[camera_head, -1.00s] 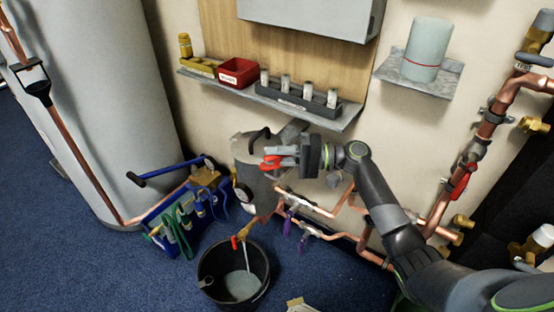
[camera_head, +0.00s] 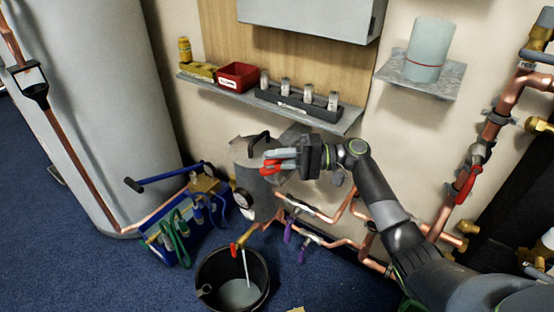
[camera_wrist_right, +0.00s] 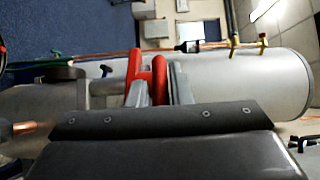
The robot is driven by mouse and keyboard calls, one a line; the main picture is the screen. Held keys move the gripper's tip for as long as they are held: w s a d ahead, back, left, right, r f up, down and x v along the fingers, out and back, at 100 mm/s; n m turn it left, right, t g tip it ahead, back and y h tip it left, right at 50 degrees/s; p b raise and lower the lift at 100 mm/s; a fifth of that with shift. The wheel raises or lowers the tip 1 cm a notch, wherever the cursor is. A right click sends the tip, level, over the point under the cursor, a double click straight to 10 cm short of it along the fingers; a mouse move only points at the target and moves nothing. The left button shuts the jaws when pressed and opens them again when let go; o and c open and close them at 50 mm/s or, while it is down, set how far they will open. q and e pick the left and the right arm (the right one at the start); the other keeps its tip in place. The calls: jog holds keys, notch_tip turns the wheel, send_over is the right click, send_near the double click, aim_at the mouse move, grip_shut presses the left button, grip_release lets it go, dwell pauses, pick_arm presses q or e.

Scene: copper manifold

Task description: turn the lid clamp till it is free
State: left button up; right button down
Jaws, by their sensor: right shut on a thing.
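A grey metal vessel (camera_head: 262,200) with a lid and a black lid handle (camera_head: 258,136) stands below the shelf. My right gripper (camera_head: 273,161) reaches in from the right at the lid's near right edge. It is shut on a red part, which I take to be the lid clamp. In the right wrist view, the red clamp part (camera_wrist_right: 160,72) shows between the grey fingers, with more red at the left finger. The gripper hides most of the clamp, so its exact angle is unclear. My left gripper is not in view.
A black bucket (camera_head: 232,283) with liquid stands under a tap (camera_head: 240,245) that runs a thin stream. A blue tool caddy (camera_head: 190,215) is left of the vessel. A shelf (camera_head: 345,121) hangs close above. Copper pipes (camera_head: 320,212) run to the right.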

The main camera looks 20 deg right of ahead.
jog(key=c, duration=1.6)
grip_release()
